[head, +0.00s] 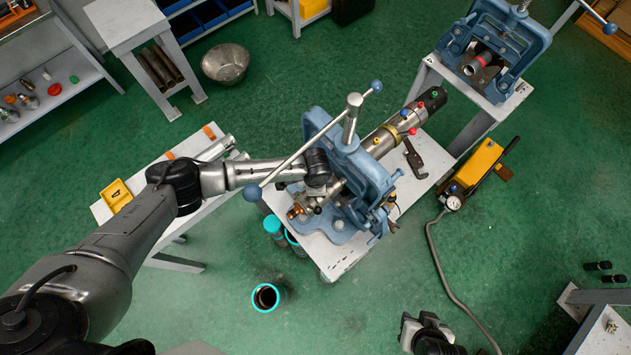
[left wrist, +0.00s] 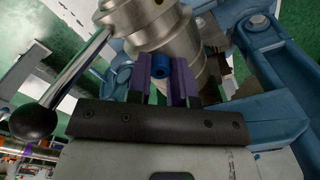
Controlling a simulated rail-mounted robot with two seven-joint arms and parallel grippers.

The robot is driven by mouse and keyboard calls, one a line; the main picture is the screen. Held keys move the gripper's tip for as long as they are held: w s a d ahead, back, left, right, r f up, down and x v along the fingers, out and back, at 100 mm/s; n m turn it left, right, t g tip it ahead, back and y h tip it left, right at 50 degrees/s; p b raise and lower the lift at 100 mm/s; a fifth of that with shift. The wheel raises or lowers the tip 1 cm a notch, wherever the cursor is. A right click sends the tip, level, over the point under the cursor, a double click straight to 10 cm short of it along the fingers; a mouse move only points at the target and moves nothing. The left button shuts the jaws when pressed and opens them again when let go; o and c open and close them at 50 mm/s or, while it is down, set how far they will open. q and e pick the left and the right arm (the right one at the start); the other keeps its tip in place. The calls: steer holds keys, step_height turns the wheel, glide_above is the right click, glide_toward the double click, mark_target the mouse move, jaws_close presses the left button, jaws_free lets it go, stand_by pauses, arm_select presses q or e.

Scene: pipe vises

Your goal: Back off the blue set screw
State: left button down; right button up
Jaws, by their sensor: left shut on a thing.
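A blue set screw (left wrist: 160,66) stands out of a round metal tool body (left wrist: 150,25) in the left wrist view. My left gripper (left wrist: 163,78) is shut on it, with a purple-padded finger on each side. In the head view my left gripper (head: 308,206) is at the near side of the blue pipe vise (head: 350,165), partly hidden, and I cannot make out the held screw there. The tool (head: 385,140) runs through the vise and bears several coloured screws at its far end. My right gripper (head: 427,330) is at the bottom edge, away from the vise; its opening is unclear.
The vise's long ball-ended handle (head: 315,143) passes close over my left wrist. A pipe wrench (head: 414,158) lies on the vise bench. A second vise (head: 495,45) stands at back right, a yellow pump (head: 478,165) on the floor.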

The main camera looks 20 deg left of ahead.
arm_select(q)
steer(key=n+p, duration=0.3)
steer(key=shift+r+n, duration=0.15)
steer(key=shift+n, duration=0.25)
steer(key=n+p, duration=0.2)
steer(key=n, duration=0.1)
steer(key=shift+s+n+p, duration=0.1)
steer(key=shift+n+p, duration=0.2)
steer(key=n+p, duration=0.2)
steer(key=n, duration=0.1)
steer(key=shift+n, duration=0.3)
steer(key=n+p, duration=0.1)
steer(key=n, duration=0.1)
steer(key=shift+n, duration=0.4)
steer(key=n, duration=0.2)
steer(key=shift+f+n+p, duration=0.25)
steer(key=shift+n+p, duration=0.05)
steer(key=shift+p, duration=0.1)
steer(key=n, duration=0.5)
steer(key=shift+n, duration=0.3)
steer(key=n, duration=0.4)
steer(key=shift+a+n, duration=0.1)
steer(key=shift+n, duration=1.4)
